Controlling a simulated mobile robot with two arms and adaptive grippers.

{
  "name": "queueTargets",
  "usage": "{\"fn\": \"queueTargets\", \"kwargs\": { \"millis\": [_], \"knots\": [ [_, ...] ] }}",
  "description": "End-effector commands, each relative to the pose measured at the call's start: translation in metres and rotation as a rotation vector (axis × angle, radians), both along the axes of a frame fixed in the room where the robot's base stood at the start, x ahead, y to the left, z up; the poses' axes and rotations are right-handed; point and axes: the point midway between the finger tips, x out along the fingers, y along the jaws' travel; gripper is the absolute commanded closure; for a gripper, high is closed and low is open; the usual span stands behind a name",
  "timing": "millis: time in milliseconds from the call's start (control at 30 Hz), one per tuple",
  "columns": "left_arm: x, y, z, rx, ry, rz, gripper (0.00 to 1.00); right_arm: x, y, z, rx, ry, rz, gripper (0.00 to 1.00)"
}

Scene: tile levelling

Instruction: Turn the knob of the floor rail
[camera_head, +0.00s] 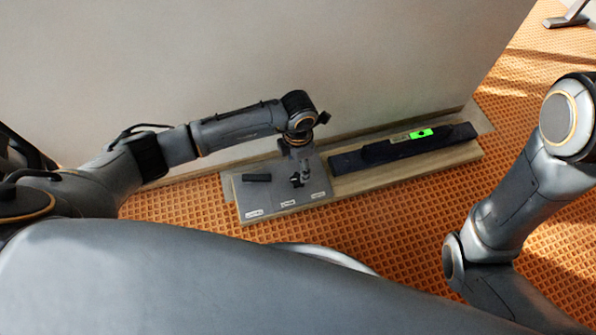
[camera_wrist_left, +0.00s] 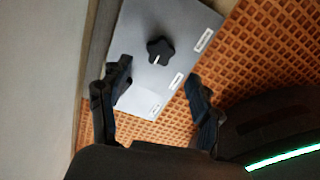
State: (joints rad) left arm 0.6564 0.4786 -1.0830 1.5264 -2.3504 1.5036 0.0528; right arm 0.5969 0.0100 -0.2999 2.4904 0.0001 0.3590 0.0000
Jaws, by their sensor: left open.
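The knob (camera_wrist_left: 160,50) is a black, star-shaped knob with a short white mark, on a grey plate (camera_wrist_left: 135,20) in the left wrist view. My left gripper (camera_wrist_left: 158,76) is open, its fingers spread to either side of the view, with the knob beyond their tips and apart from them. The plate sits on the left part of the pale floor rail (camera_head: 412,170). My right gripper is out of view.
Three white labels lie along the plate's near edge. A dark level-like bar with a bright green patch (camera_head: 421,133) lies along the rail's right part. A pale wall (camera_head: 300,50) stands close behind. Orange grid flooring (camera_head: 390,225) is clear in front.

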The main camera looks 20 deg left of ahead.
Motion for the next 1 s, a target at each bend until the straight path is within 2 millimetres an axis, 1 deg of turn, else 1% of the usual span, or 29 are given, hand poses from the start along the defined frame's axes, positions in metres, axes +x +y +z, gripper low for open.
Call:
{"fn": "queueTargets", "kwargs": {
  "millis": [33,100,200,300,467,900,967,1000],
  "knots": [
    [0.001,0.000,0.012,-0.001,-0.004,-0.002,0.36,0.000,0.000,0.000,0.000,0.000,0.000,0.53],
    [0.001,0.000,0.024,-0.001,-0.004,-0.001,0.36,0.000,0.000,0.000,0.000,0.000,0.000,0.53],
    [0.001,0.000,0.037,-0.001,-0.002,0.000,0.36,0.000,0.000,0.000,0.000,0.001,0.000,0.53],
    [0.000,0.000,0.044,-0.001,-0.001,0.000,0.36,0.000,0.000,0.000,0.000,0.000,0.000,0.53],
    [0.000,0.000,0.048,0.000,0.000,0.001,0.36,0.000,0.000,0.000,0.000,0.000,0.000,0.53],
    [0.000,0.000,0.047,-0.001,0.001,0.000,0.36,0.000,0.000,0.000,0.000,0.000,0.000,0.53],
    [-0.003,-0.003,0.048,-0.010,0.007,-0.002,0.36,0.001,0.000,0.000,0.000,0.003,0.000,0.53],
    [-0.007,-0.008,0.049,-0.028,0.017,-0.005,0.36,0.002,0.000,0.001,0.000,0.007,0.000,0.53]
  ]
}}
